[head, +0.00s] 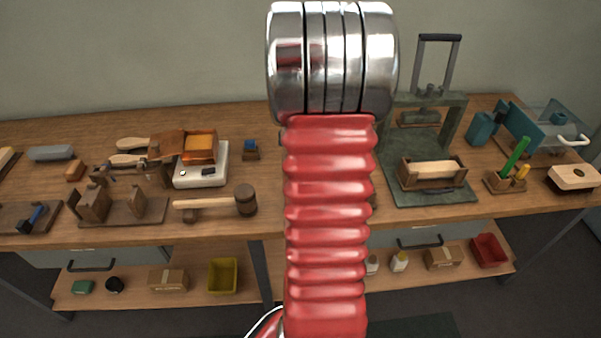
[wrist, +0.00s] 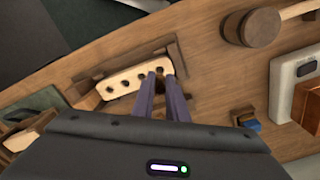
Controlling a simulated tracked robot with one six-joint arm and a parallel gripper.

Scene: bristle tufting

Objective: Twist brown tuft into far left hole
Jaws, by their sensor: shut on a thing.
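A pale brush block (wrist: 120,85) with a row of dark holes lies in a brown wooden holder (wrist: 88,103) in the wrist view. My gripper (wrist: 161,76) has its two purple-grey fingers over the right-hand end of the block. The fingers are close together and shut on a small brown tuft (wrist: 159,82), which shows only as a dark brown patch between them. The tuft is at or just above an end hole; I cannot tell whether it is inside. In the head view my red arm hides the block and the gripper.
A mallet (head: 245,200) and a scale (head: 205,172) with an orange-brown container stand on the bench left of my arm. A green press (head: 428,195) stands to the right, with a wooden box on its base. A small blue-topped item (head: 250,150) sits behind.

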